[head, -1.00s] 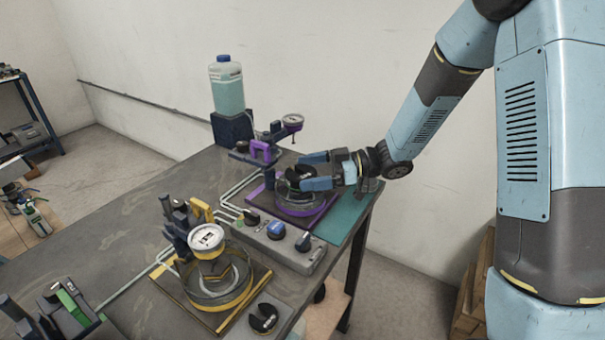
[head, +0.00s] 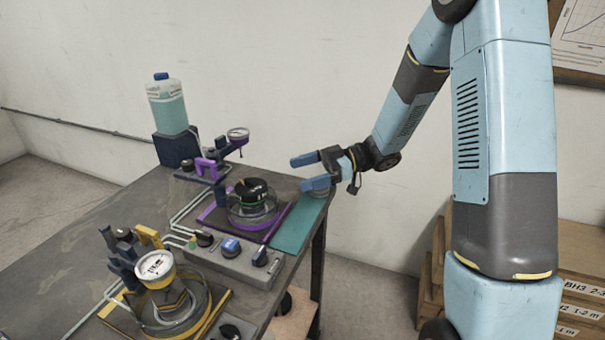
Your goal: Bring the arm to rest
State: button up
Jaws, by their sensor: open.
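My gripper (head: 308,172) is open and empty. Its two blue fingers point left, above the right end of the table, over or near the teal mat (head: 298,228). To its left and lower in the picture, a purple-based station holds a clear round dish (head: 252,215) with a black round piece (head: 250,190) in it. The gripper is apart from that dish and piece.
A yellow-framed station with a dial gauge (head: 155,265) stands at the front. A grey control box (head: 235,262) with knobs sits between the stations. A bottle of teal liquid (head: 167,105) stands at the back. Wooden boxes (head: 575,290) stand at the right.

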jog(key=w+d+r+m+t+h, duration=0.6)
jog(key=w+r+t, duration=0.4)
jog(key=t, duration=0.3)
jog(key=s+d+r+m+t+h, duration=0.35)
jog(key=d+r+m+h, duration=0.35)
jog(key=d, duration=0.5)
jog(key=s+d+r+m+g+h, duration=0.1)
jog(key=s+d+m+g+h, duration=0.35)
jog(key=s, duration=0.95)
jog(key=s+f+m+g+y, duration=0.1)
jog(key=s+f+m+g, duration=0.1)
jog(key=s, duration=1.2)
jog(key=shift+a+f+m, duration=0.15)
jog(key=shift+a+m, duration=0.15)
jog(key=shift+m, duration=0.35)
